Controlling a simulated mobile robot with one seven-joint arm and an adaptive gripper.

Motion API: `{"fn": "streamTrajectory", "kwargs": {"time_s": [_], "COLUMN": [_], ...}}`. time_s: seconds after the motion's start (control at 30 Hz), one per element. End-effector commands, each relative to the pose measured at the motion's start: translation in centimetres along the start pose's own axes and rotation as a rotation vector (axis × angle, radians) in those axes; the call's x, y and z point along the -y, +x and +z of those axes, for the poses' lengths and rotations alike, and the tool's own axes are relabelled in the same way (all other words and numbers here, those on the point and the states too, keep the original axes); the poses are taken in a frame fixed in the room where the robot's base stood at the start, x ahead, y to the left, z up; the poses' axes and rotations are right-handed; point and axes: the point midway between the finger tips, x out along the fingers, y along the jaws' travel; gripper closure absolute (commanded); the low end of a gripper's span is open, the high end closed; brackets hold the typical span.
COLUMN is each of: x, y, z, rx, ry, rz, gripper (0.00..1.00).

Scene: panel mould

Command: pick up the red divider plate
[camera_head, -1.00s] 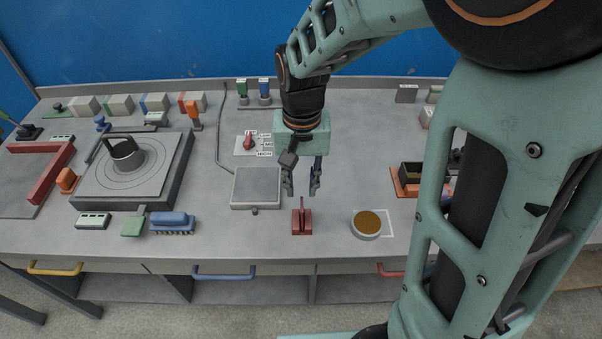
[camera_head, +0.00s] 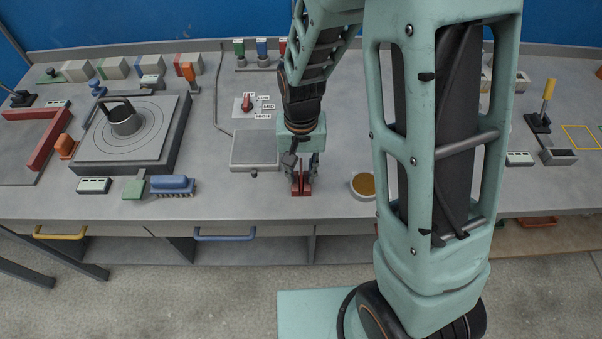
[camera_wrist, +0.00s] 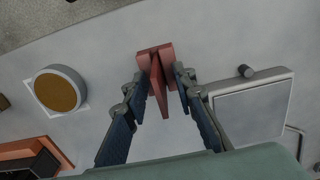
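The red divider plate (camera_head: 301,172) stands upright in a red base on the bench's front part, partly hidden by my gripper in the head view. In the wrist view the plate (camera_wrist: 161,98) points up toward the camera, with the red base (camera_wrist: 150,52) behind it. My gripper (camera_head: 303,178) is low over it, pointing down. In the wrist view my gripper (camera_wrist: 159,86) is open, one finger on each side of the plate. Gaps show between the fingers and the plate.
A round dish with tan contents (camera_head: 363,185) stands close on the right. A grey square plate (camera_head: 255,149) lies close on the left. A blue brush (camera_head: 172,184) and a turntable (camera_head: 150,150) are farther left. The bench's front edge is near.

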Motion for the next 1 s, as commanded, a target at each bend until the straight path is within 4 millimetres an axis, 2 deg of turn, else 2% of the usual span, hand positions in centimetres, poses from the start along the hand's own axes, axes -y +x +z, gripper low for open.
{"fn": "streamTrajectory", "kwargs": {"time_s": [0.13, 0.33, 0.77, 1.0], "x": [0.0, 0.0, 0.0, -0.1], "y": [0.0, -0.1, -0.2, -1.7], "z": [0.0, 0.0, 0.0, -0.3], "rx": [0.0, 0.0, 0.0, -0.001], "ry": [0.0, 0.0, 0.0, 0.001], "rz": [0.0, 0.0, 0.0, 0.0], "gripper": [0.78, 1.0, 1.0, 1.0]}}
